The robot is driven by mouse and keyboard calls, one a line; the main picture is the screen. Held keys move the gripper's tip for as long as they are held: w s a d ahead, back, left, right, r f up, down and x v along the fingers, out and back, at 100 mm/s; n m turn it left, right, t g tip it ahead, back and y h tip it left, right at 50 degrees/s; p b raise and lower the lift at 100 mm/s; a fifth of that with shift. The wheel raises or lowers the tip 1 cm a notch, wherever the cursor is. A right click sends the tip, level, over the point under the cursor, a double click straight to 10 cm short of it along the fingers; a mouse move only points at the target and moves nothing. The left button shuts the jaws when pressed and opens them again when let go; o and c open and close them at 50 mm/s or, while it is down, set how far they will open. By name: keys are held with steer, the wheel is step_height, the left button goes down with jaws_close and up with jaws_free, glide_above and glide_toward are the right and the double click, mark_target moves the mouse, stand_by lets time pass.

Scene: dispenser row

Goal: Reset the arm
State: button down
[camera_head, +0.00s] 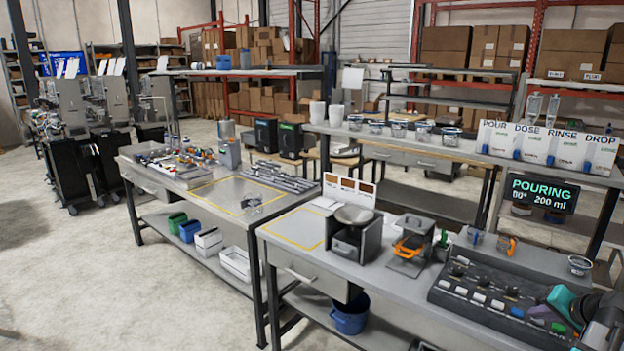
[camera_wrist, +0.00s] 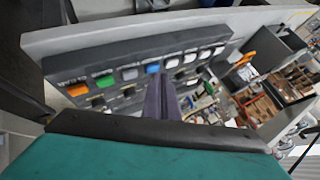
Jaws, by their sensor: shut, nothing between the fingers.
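My gripper (camera_wrist: 161,98) is shut and empty. In the wrist view its dark fingers lie together in front of a dark control panel (camera_wrist: 113,72) with a row of coloured buttons, among them orange, green, grey, blue and white. I cannot tell whether the fingertips touch a button. In the head view my arm, with a teal part, is at the lower right, over the right end of the control panel (camera_head: 446,283). That arm hides some of the panel's buttons there.
A display (camera_head: 541,194) reads "POURING 00° 200 ml" above the panel. Dispensers labelled POUR, DOSE, RINSE and DROP (camera_head: 565,139) stand on the shelf. A bowl on a dark stand (camera_head: 354,229) and an orange-handled device (camera_head: 409,247) stand left of the panel.

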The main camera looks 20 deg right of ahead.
steer(key=w+a+f+n+g+y+b, duration=0.1)
steer(key=w+a+f+n+y, duration=0.1)
steer(key=w+a+f, duration=0.6)
steer(key=w+a+f+n+y, duration=0.1)
steer(key=w+a+f+y, duration=0.1)
steer(key=w+a+f, duration=0.65)
steer(key=a+f+n+g+y+b, duration=0.1)
steer(key=a+f, duration=0.4)
steer(key=a, duration=0.3)
steer(key=s+a+f+n+g+y, duration=0.1)
steer(key=a+f+g, duration=0.1)
steer(key=a+f, duration=0.45)
steer(key=a+f+n+g+y+b, duration=0.15)
steer(key=a+f, duration=0.25)
steer(key=a, duration=0.6)
steer(key=s+a+f+n+g, duration=0.4)
steer(key=s+a+f+g, duration=0.1)
steer(key=s+a+f, duration=0.95)
steer(key=s+a+f+n+g+h, duration=0.1)
steer(key=s+f+g+h, duration=0.1)
steer(key=s, duration=0.5)
steer(key=s+a+f+n+g+h, duration=0.1)
steer(key=s+f+g+h, duration=0.1)
steer(key=s+f, duration=0.3)
steer(key=shift+s+f+h+b, duration=0.35)
steer(key=shift+s+h, duration=0.1)
steer(key=shift+s, duration=0.65)
steer(key=shift+r, duration=0.1)
